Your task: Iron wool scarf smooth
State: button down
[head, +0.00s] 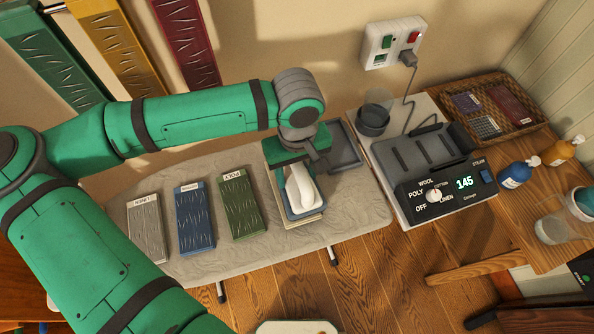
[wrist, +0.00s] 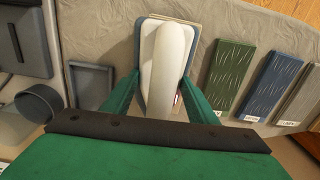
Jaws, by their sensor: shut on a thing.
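My gripper (head: 291,165) is shut on the white iron (head: 301,190), also seen in the wrist view (wrist: 167,65).
A grey tray (head: 345,146) sits at the board's back. A dark cup (head: 374,118) stands near the station. A wicker basket (head: 500,110), bottles (head: 517,173) and a glass jar (head: 560,225) occupy the right table. Green, yellow and red creased cloths (head: 187,35) hang behind my arm.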

dwell(0.4)
jog(key=shift+r, duration=3.05)
jog(key=shift+s, duration=0.1)
